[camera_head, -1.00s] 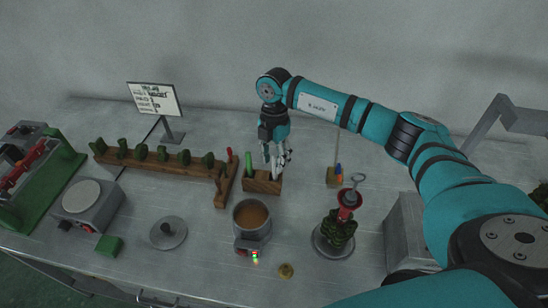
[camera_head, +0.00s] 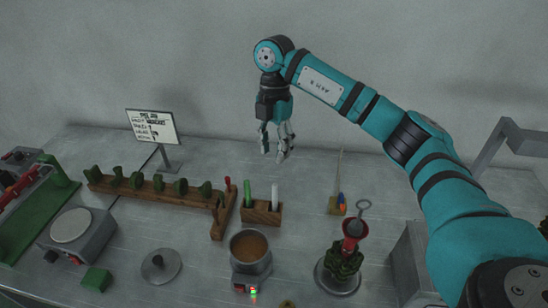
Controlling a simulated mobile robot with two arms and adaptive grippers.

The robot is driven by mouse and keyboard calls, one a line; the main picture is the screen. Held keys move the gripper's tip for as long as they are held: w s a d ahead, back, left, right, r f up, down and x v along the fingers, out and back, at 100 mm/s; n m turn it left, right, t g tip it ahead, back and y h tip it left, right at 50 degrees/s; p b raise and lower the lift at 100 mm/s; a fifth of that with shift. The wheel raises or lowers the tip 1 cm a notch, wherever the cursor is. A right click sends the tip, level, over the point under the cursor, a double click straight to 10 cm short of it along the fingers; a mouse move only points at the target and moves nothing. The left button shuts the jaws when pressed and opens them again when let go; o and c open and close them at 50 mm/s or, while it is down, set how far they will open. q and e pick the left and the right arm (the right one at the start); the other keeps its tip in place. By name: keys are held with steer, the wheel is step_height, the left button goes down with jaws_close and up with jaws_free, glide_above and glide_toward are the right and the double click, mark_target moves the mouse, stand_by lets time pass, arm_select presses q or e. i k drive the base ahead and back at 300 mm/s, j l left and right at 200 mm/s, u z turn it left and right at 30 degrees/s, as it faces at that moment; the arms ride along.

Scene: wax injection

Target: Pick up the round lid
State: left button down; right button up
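The round lid (camera_head: 160,266) is a flat grey metal disc with a dark knob on top. It lies on the table at the front left, between the hot plate and the pot, with nothing covering it. My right gripper (camera_head: 274,158) hangs fingers-down in the air above the back of the table, up and to the right of the lid and well apart from it. Its fingers look spread, with nothing between them. My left gripper is not in view.
A pot of brown liquid (camera_head: 248,247) stands right of the lid. Behind it are a small wooden block (camera_head: 262,215) with a green and a white stick and a long wooden rack (camera_head: 145,187). A hot plate (camera_head: 75,231) and green block (camera_head: 97,279) are at left.

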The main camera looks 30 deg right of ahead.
mark_target(161, 265)
steer(key=k+j, duration=0.5)
steer(key=k, duration=0.2)
steer(key=k+j, duration=0.5)
steer(key=k, duration=0.15)
